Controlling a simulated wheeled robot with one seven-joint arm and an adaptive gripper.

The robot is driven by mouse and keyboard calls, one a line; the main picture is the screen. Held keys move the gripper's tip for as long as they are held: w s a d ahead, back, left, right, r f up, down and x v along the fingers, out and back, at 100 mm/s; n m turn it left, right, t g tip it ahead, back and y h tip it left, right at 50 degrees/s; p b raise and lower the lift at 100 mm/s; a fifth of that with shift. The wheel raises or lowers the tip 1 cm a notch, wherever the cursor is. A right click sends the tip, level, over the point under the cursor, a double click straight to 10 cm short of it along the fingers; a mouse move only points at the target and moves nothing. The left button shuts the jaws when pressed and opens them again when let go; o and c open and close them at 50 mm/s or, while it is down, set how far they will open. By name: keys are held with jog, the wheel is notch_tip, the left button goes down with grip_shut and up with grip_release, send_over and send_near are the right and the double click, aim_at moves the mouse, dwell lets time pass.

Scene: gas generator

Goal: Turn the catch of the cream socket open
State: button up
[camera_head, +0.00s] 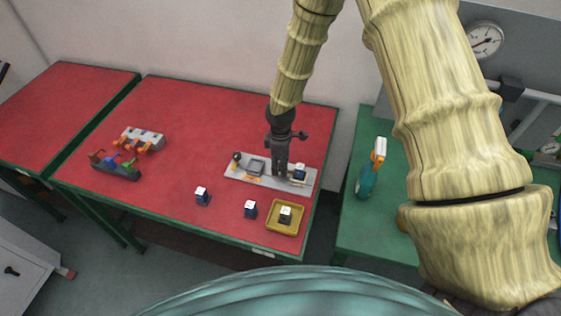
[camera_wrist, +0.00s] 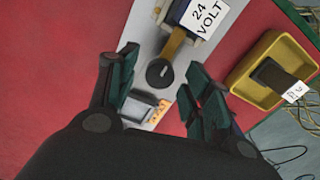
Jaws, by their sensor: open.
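A grey plate (camera_head: 228,173) lies on the red table. At its right end a white-topped block marked 24 VOLT (camera_wrist: 203,17) sits in a socket with a cream edge (camera_wrist: 162,10). A brown bar (camera_wrist: 173,45) runs from this block towards a round black knob (camera_wrist: 160,72) with a pale mark. Which part is the catch is not certain. My gripper (camera_wrist: 160,68) is open and empty, its fingers on either side of the knob in the wrist view; contact cannot be told. In the head view my gripper (camera_head: 281,174) hangs over the plate and hides part of it. A grey socket (camera_wrist: 140,107) looks empty.
A yellow tray (camera_head: 282,233) with a dark block stands in front of the plate. Two white-topped blocks (camera_head: 202,194) (camera_head: 250,208) stand to its left. Coloured clamp-like parts (camera_head: 117,165) lie further left. The table between is clear. A green table (camera_head: 350,225) stands right.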

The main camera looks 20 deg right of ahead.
jog(key=c, duration=1)
jog(key=shift+c, duration=0.2)
jog(key=shift+m, duration=0.4)
jog(key=m+b, duration=0.2)
jog(key=m, duration=0.1)
jog(key=shift+f+m, duration=0.1)
jog(key=shift+m, duration=0.3)
jog(key=m+b, duration=0.1)
jog(key=m, duration=0.3)
jog(key=shift+m, duration=0.3)
jog(key=m, duration=0.4)
jog(key=shift+b, duration=0.35)
jog(key=shift+m, duration=2.3)
